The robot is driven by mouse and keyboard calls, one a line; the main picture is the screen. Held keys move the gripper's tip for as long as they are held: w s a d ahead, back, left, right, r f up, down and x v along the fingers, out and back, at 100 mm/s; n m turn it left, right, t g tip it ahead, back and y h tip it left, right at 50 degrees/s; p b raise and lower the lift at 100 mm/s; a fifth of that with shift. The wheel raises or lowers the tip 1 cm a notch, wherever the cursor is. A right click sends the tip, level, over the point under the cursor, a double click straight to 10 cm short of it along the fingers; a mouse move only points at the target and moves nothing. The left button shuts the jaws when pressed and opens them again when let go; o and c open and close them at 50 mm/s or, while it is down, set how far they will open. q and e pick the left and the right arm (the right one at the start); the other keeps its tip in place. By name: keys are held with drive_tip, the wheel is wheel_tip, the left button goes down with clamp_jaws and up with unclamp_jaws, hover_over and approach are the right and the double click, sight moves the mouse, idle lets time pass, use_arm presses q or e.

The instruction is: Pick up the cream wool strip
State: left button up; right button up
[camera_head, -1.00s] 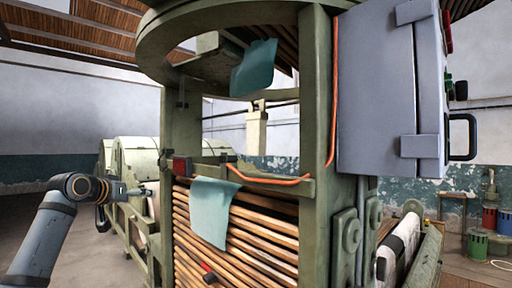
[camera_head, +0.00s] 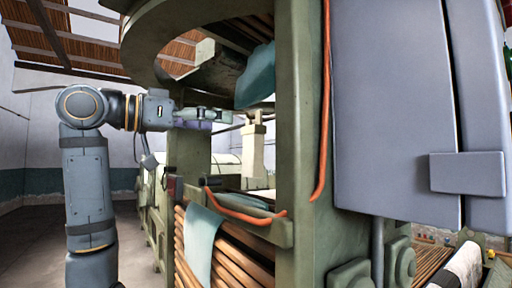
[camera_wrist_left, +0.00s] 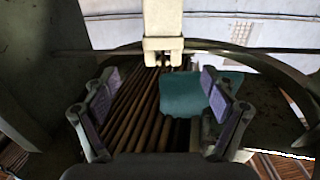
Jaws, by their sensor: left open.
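My left gripper (camera_head: 208,116) reaches in from the left, level with the upper opening of the green machine frame. In the left wrist view its two fingers (camera_wrist_left: 159,78) are wide apart with nothing gripped between them. No cream wool strip can be told for certain. A rigid-looking cream block (camera_head: 254,146) stands inside the frame beyond the gripper; a similar cream block (camera_wrist_left: 163,28) shows at the top of the wrist view. My right gripper is out of view.
A teal cloth (camera_head: 257,78) hangs in the frame's top, and another (camera_head: 201,240) drapes over wooden slats (camera_head: 240,262). In the wrist view a teal cloth (camera_wrist_left: 196,95) lies by the right finger. A thick green post (camera_head: 300,130) and grey cabinet (camera_head: 390,110) stand right.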

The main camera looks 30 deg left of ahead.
sight(247, 126)
use_arm(q)
drive_tip(key=p+x, duration=0.2)
drive_tip(key=x, duration=0.4)
drive_tip(key=shift+w+d, duration=0.1)
drive_tip(key=shift+w, duration=0.15)
drive_tip(key=p+x, duration=0.2)
drive_tip(key=x, duration=0.1)
drive_tip(key=shift+w+a, duration=0.1)
drive_tip(key=shift+a, duration=0.15)
drive_tip(key=shift+w+d+f, duration=0.15)
drive_tip(key=shift+w, duration=0.15)
drive_tip(key=shift+w+d, duration=0.1)
drive_tip(key=shift+d, duration=0.1)
drive_tip(key=shift+s+a, duration=0.15)
drive_tip(key=shift+s, duration=0.05)
drive_tip(key=c, duration=1.1)
drive_tip(key=shift+w, duration=0.1)
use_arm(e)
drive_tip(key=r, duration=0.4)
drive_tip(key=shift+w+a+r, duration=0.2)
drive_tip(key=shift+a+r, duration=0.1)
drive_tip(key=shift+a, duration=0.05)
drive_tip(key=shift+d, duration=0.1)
